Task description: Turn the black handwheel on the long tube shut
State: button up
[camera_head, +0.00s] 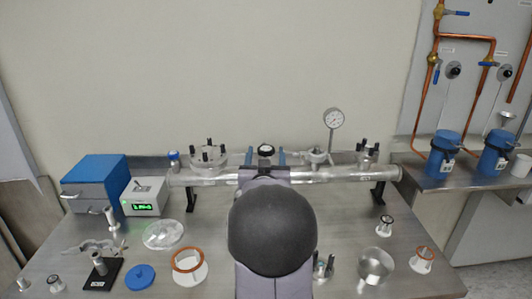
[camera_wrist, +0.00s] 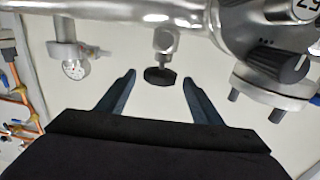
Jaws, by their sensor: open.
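The small black handwheel (camera_wrist: 160,77) sits on a short metal stem from the tube. In the head view the handwheel (camera_head: 266,150) shows just above my arm. My gripper (camera_wrist: 159,76) is open, one blue-grey finger on each side of the handwheel, with visible gaps on both sides. In the head view my gripper (camera_head: 265,158) is at the tube's middle; my dark arm hides the bench below. Whether the handwheel is level in depth with the fingertips is unclear.
A dial gauge (camera_head: 333,119) rises right of the handwheel. A larger metal fitting with a dark knob (camera_wrist: 278,62) is close by in the wrist view. A blue box (camera_head: 93,181) and a green-lit controller (camera_head: 145,197) stand left. Loose flanges and rings lie in front.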

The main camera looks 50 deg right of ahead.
aim_at(270, 151)
dwell(0.4)
jog(key=d+r+t+p, duration=0.1)
jog(key=p, duration=0.1)
jog(key=d+r+n+t+p, duration=0.1)
jog(key=p, duration=0.1)
jog(key=shift+w+r+y, duration=0.1)
jog(key=shift+r+y, duration=0.3)
jog(key=shift+d+r+n+t+y+p, duration=0.25)
jog(key=shift+n+t+y+p, duration=0.55)
jog(key=shift+p, duration=0.45)
jog(key=shift+a+f+n+t+y+p, duration=0.2)
jog(key=shift+n+t+y+p, duration=0.3)
jog(key=shift+y+p, duration=0.4)
jog(key=f, duration=0.1)
jog(key=a+f, duration=0.1)
jog(key=s+f+y+p, duration=0.1)
jog(key=shift+s+a+f+n, duration=0.1)
jog(key=shift+a+f+n, duration=0.1)
jog(key=shift+n, duration=0.2)
jog(key=p+x, duration=0.2)
jog(key=x, duration=0.5)
jog(key=shift+d+f, duration=0.1)
jog(key=shift+f, duration=0.05)
jog(key=shift+c, duration=0.3)
jog(key=c, duration=1)
